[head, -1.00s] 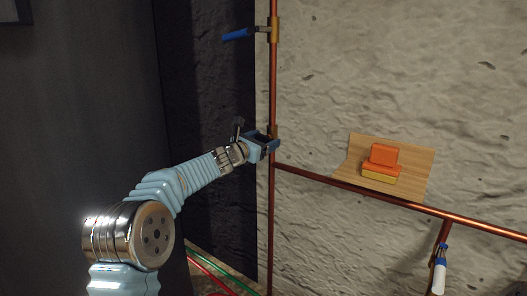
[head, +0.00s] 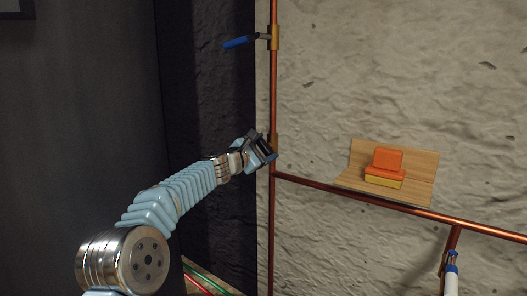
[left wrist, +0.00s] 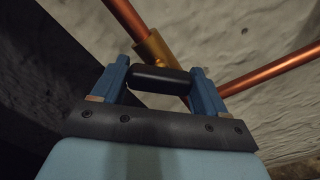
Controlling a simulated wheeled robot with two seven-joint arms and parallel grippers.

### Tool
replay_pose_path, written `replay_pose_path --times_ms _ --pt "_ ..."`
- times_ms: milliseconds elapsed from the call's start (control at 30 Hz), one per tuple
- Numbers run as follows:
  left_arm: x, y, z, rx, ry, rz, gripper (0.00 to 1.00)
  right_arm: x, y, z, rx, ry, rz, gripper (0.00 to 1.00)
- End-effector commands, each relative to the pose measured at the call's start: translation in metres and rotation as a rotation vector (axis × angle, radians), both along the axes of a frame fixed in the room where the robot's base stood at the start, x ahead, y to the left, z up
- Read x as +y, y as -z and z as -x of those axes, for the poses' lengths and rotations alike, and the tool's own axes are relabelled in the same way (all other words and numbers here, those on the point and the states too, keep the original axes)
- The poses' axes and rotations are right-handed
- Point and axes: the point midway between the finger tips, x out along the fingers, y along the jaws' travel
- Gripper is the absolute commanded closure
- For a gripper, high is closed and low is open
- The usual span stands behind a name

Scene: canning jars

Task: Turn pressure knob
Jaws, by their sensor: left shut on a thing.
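The knob (left wrist: 160,80) is a black, rounded bar held crosswise between the two blue fingers in the left wrist view. It sits in front of a brass valve body (left wrist: 152,48) on a copper pipe, also visible in the head view (head: 274,143). My left gripper (head: 265,150) is at this lower fitting on the vertical pipe, shut on the knob, and tilted. It also shows in the left wrist view (left wrist: 162,84). The gripper hides most of the knob in the head view. My right gripper is not in view.
A blue-handled valve (head: 238,42) is higher on the vertical copper pipe (head: 273,90). A horizontal pipe (head: 345,194) runs right below a wooden shelf (head: 422,178) with orange and yellow blocks (head: 386,160). A white-and-blue handle (head: 451,280) hangs at lower right.

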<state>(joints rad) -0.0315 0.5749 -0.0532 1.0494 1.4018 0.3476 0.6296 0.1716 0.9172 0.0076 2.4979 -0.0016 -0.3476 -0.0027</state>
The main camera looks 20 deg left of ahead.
Motion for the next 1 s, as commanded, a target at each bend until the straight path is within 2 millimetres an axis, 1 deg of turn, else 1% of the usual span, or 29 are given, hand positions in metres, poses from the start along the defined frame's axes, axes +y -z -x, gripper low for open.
replay_pose_path --times_ms 400,433,500,567,867,967,1000 --pt "0.000 0.000 0.000 -0.002 -0.001 -0.007 0.57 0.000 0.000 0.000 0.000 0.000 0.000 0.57" --pt "0.000 0.000 0.000 -0.002 0.000 -0.007 0.25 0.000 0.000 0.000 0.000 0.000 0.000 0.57" --pt "0.000 0.000 0.000 -0.002 0.000 -0.007 0.14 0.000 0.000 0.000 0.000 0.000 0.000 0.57" --pt "0.000 0.000 0.000 -0.002 0.000 -0.007 0.06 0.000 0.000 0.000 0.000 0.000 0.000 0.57" --pt "0.001 0.001 0.001 -0.002 0.000 -0.006 0.06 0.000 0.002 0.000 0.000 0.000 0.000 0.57" --pt "0.005 0.002 0.010 -0.003 -0.001 -0.005 0.06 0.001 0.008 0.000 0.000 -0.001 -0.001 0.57" --pt "0.007 0.003 0.016 -0.003 -0.001 -0.004 0.06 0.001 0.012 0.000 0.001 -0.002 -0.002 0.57"
